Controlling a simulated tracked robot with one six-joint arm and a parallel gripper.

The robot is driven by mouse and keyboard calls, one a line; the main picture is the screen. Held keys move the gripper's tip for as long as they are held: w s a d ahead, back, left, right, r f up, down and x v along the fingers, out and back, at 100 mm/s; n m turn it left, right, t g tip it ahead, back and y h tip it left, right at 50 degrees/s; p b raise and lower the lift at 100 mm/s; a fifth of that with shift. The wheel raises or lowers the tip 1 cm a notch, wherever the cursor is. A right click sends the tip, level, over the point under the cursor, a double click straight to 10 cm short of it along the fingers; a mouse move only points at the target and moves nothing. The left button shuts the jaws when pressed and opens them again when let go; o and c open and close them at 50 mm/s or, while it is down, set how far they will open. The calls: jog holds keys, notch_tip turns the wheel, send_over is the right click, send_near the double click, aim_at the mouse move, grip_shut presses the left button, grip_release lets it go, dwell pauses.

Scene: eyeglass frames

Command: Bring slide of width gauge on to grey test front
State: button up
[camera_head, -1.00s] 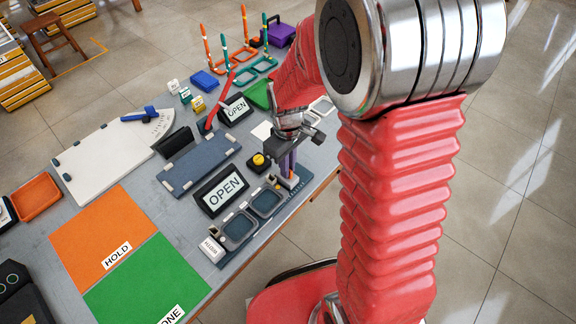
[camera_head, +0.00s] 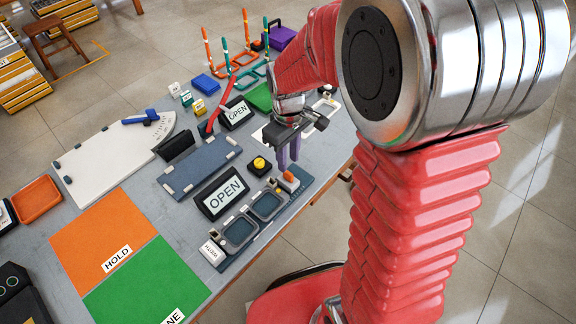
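The grey test front (camera_head: 253,218), with two dark square lenses, lies on a dark blue base (camera_head: 226,264) along the table's near right edge. The width gauge's slide looks to be the small orange and white piece (camera_head: 288,178) on that base, just beyond the far lens. A visible gap separates it from the front's far rim. My gripper (camera_head: 288,166) has two purple fingers pointing down with a gap between them. It is open and empty, just beyond and above the slide. Whether a fingertip touches anything is hard to tell.
A yellow button on a black box (camera_head: 259,164) and an OPEN sign (camera_head: 221,193) stand close left of the base. A grey-blue tray (camera_head: 200,166) lies farther left. Orange HOLD (camera_head: 103,232) and green (camera_head: 150,285) mats cover the near table. Upright colored posts stand at the back.

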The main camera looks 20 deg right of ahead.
aim_at(288, 172)
notch_tip(288, 172, up, 8)
dwell(0.4)
jog(key=shift+m, duration=0.3)
jog(key=s+r+m+t, duration=0.2)
jog(key=s+r, duration=0.3)
jog(key=s, duration=0.3)
jog(key=s+r+m+t, duration=0.3)
jog(key=s+r, duration=0.1)
jog(key=s, duration=0.3)
jog(key=shift+s+r+m+t, duration=0.3)
jog(key=shift+s+r+m, duration=0.05)
jog(key=shift+s+m, duration=0.05)
jog(key=shift+a, duration=0.1)
jog(key=shift+c, duration=0.4)
